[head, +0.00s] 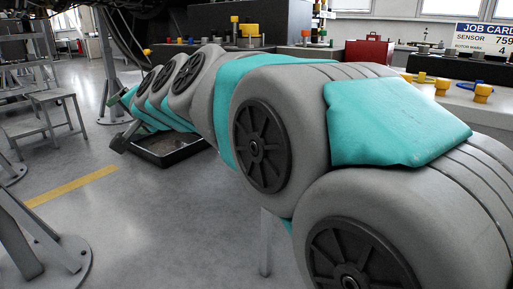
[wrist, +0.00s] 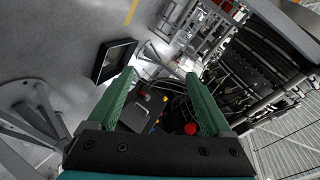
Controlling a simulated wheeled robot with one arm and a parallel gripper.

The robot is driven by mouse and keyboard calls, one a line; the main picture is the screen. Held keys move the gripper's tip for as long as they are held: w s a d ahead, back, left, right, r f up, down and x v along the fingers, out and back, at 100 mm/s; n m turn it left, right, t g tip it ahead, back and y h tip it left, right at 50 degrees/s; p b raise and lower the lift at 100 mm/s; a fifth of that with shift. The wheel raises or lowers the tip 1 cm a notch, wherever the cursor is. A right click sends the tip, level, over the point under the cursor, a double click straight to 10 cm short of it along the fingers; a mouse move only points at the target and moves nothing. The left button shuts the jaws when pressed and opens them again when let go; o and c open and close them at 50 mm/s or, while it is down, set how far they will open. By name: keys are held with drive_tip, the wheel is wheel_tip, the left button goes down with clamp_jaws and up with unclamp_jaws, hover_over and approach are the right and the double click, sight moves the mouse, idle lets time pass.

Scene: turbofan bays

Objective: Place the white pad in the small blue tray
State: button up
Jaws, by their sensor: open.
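My gripper shows in the wrist view (wrist: 160,75) with its two green fingers wide apart and nothing between them. In the head view its far end (head: 120,118) is small and partly hidden by my own arm, above the floor at the left. I cannot make out the white pad in either view. I cannot identify a small blue tray either; a small blue item (head: 468,86) lies on the right bench, too small and cut up to tell what it is.
A black tray (head: 160,160) lies on the floor below my arm. Steel steps (head: 55,115) and stand legs are at left. The right bench (head: 440,103) holds yellow fittings; a red case (head: 369,53) and a job card sign (head: 484,40) stand behind.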

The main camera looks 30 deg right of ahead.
drive_tip(key=s+f+n+g+h, duration=0.1)
drive_tip(key=s+f+n+g, duration=0.65)
drive_tip(key=s+f, duration=1.5)
drive_tip(key=s+d+f+n+g+h+p, duration=0.1)
drive_tip(key=s+d+f+g, duration=0.2)
drive_tip(key=s, duration=0.5)
drive_tip(key=s+d+f+g+h+p, duration=0.1)
drive_tip(key=s+d+f+g, duration=0.3)
drive_tip(key=s, duration=0.5)
drive_tip(key=shift+s+d+f+n+g+h, duration=0.15)
drive_tip(key=shift+s+d+n+g+h, duration=0.15)
drive_tip(key=shift+d+g+h, duration=0.2)
